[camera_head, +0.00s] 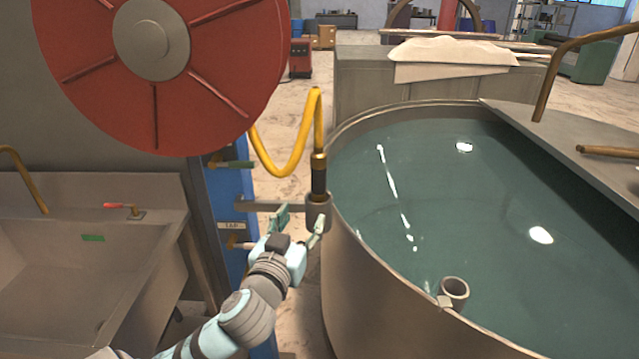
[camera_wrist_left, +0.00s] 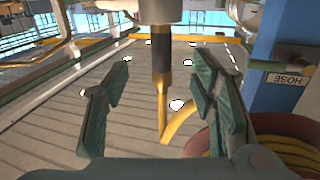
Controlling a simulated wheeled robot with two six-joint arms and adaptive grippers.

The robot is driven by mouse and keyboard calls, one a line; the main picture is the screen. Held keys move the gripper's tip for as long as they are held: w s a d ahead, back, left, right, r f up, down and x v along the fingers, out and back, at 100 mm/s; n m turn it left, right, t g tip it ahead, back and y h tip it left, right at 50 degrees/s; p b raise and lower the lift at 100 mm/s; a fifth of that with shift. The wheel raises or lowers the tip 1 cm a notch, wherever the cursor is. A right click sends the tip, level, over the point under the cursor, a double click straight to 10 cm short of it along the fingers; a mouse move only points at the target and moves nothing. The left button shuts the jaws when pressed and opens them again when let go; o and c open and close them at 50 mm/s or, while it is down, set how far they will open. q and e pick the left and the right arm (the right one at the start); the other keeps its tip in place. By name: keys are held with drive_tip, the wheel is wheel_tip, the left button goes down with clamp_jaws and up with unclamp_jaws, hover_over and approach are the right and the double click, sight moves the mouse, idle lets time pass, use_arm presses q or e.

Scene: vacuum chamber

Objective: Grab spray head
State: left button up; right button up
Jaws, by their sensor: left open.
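The spray head (camera_head: 319,177) is black with a brass collar. It sits upright in a grey cylindrical holder (camera_head: 318,212), its lower end hidden inside, with a yellow hose (camera_head: 292,160) rising from its top. My left gripper (camera_head: 301,224) is open and empty at the holder, just below the spray head. In the left wrist view, the spray head (camera_wrist_left: 161,60) appears in the gap between the two open green-padded fingers, with the holder (camera_wrist_left: 160,10) at the top edge. I see no clear contact. My right gripper is in neither view.
A large water tank (camera_head: 350,290) stands close on the right. A red hose reel (camera_head: 100,90) is above left, over a metal sink (camera_head: 60,270). A blue post (camera_head: 233,195) with valve handles stands left of the holder.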

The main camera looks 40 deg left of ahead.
sight(317, 188)
use_arm(q)
drive_tip(key=x, duration=0.4)
drive_tip(key=p+x, duration=0.1)
drive_tip(key=x, duration=0.4)
drive_tip(key=p+x, duration=0.1)
drive_tip(key=x, duration=0.3)
drive_tip(key=shift+w+a+r, duration=0.2)
drive_tip(key=shift+a+r, duration=0.05)
drive_tip(key=shift+r, duration=0.15)
drive_tip(key=shift+w+a+f, duration=0.1)
drive_tip(key=shift+w+f, duration=0.05)
clamp_jaws()
